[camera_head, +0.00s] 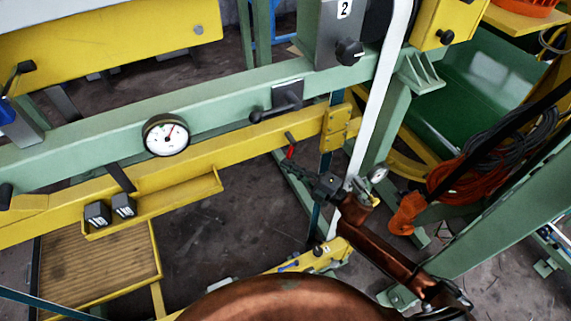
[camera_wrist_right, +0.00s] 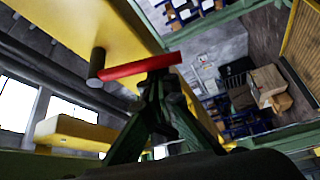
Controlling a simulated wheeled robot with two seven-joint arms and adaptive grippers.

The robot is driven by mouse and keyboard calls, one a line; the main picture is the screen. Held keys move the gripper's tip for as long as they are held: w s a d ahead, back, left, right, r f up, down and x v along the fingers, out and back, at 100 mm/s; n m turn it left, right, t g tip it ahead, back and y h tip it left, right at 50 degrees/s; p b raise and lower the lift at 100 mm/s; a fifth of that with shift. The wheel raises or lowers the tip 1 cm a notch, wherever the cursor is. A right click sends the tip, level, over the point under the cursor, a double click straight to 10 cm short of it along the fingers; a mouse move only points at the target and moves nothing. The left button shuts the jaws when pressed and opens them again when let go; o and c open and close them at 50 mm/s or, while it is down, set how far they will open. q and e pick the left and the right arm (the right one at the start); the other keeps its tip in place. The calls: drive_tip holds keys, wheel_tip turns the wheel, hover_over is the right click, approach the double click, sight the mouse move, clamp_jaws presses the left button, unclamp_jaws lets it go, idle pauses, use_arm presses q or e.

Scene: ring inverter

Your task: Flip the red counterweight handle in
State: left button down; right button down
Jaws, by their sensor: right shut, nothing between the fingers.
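The red counterweight handle (camera_head: 290,150) sticks out below the yellow beam (camera_head: 180,165), right of the middle, on a short dark pin. In the right wrist view the red handle (camera_wrist_right: 135,68) runs sideways from a grey round pin (camera_wrist_right: 97,66) beside the yellow beam. My right gripper (camera_head: 308,170) reaches in from the lower right, close to the handle. In the wrist view its fingers (camera_wrist_right: 158,76) are shut and empty. Their tips overlap the handle's free end in the picture; I cannot tell whether they touch it. My left gripper is not in view.
A green beam with a round gauge (camera_head: 166,135) runs above the yellow beam. A small yellow tray holds two dark weights (camera_head: 110,209). A white strap (camera_head: 379,95) hangs just right of the handle. Coiled cables (camera_head: 480,160) lie at right. Open floor shows below the beam.

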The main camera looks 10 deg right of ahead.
drive_tip(key=shift+w+d+f, duration=0.15)
drive_tip(key=shift+d+f, duration=0.05)
drive_tip(key=shift+d, duration=0.45)
idle(0.3)
drive_tip(key=s+d+b, duration=0.2)
drive_tip(key=s+d, duration=0.1)
drive_tip(key=s, duration=0.5)
drive_tip(key=shift+s+d, duration=0.3)
drive_tip(key=shift+s, duration=0.1)
